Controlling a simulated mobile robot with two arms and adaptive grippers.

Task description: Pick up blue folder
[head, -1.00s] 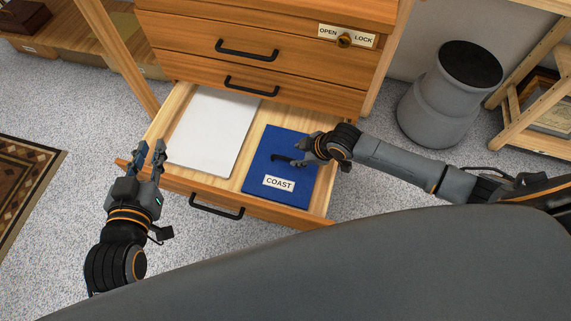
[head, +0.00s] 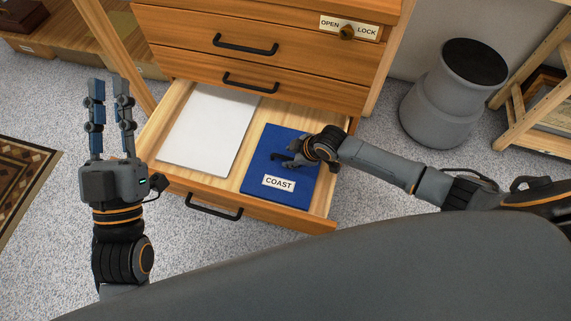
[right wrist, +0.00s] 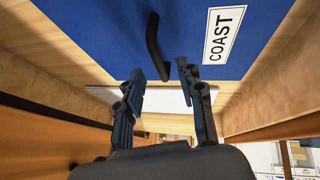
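The blue folder (head: 302,188), with a white "COAST" label (head: 279,183), lies in the right part of the open drawer. My right gripper (head: 283,158) is over the folder's middle. In the right wrist view, the folder (right wrist: 100,35) fills the top, and its black handle (right wrist: 154,48) lies just beyond my right gripper's fingertips (right wrist: 162,78). These fingers are apart with nothing between them. In the head view the handle is mostly hidden by the gripper. My left gripper (head: 109,88) is raised left of the drawer, fingers apart and empty.
A white folder or sheet (head: 210,132) lies in the drawer's left part. The drawer front (head: 240,211) has a black handle. Shut drawers (head: 255,55) stand above, with an OPEN/LOCK knob (head: 347,33). A grey bin (head: 450,95) and wooden rack (head: 540,75) stand right.

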